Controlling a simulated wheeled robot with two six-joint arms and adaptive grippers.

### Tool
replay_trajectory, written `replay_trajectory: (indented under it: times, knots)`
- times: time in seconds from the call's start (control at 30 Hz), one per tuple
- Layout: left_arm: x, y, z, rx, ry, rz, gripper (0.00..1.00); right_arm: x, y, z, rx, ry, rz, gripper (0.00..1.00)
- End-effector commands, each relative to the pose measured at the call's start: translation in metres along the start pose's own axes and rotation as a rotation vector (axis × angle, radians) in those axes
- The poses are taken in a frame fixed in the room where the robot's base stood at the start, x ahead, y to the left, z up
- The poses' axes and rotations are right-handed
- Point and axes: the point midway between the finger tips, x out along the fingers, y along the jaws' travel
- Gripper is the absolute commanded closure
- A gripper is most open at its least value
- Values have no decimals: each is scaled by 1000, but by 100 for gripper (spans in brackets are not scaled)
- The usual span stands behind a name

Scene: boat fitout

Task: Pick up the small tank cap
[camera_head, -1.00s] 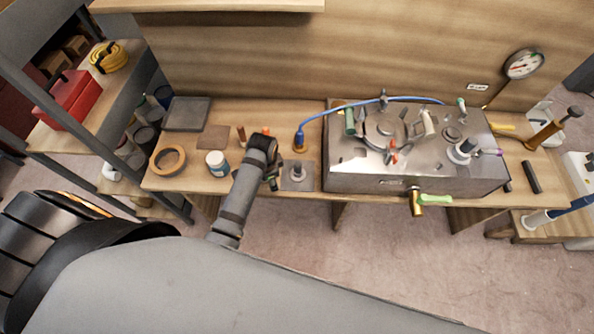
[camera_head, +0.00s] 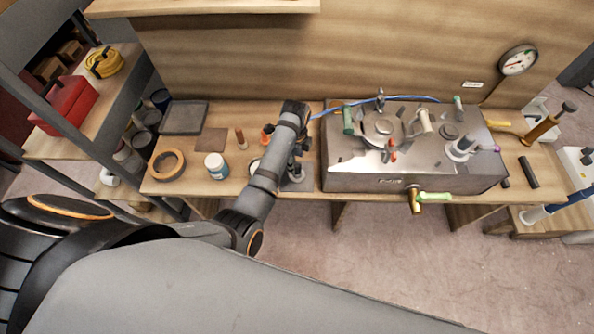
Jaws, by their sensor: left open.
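A steel tank (camera_head: 350,181) stands on the bench at the right, with a large round lid (camera_head: 383,128) and a smaller round fitting (camera_head: 449,131) on top. A small grey knobbed piece (camera_head: 297,174), which looks like the small tank cap, stands on a grey square pad on the bench left of the tank. My left gripper (camera_head: 299,157) is open, just above and beside this piece. The gripper and arm partly hide the piece and pad, and contact cannot be told. My right gripper is not in view.
Left of my arm on the bench are a white jar (camera_head: 216,165), a wooden ring (camera_head: 167,165), a grey tray (camera_head: 184,117) and a small brown peg (camera_head: 241,138). A blue hose (camera_head: 330,111) runs behind my gripper to the tank. A green-handled valve (camera_head: 434,197) sticks out in front.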

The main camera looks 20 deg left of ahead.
Motion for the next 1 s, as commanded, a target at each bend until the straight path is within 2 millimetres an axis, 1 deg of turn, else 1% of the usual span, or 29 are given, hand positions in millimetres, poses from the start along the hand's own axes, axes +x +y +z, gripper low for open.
replay_trajectory:
  times: [0.1,0.23,0.33,0.43,0.63,1.0]
  knots:
    - [7,0,-1,0,0,2,44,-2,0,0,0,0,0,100]
    - [30,0,-5,0,0,5,44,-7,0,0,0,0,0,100]
    - [45,-1,-4,-1,-1,2,44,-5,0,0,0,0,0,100]
    - [51,-1,-4,-1,-1,-1,44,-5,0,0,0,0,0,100]
    - [52,-1,-5,-2,0,-1,44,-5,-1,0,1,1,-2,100]
    - [52,-1,-5,-2,0,-1,94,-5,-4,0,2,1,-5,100]
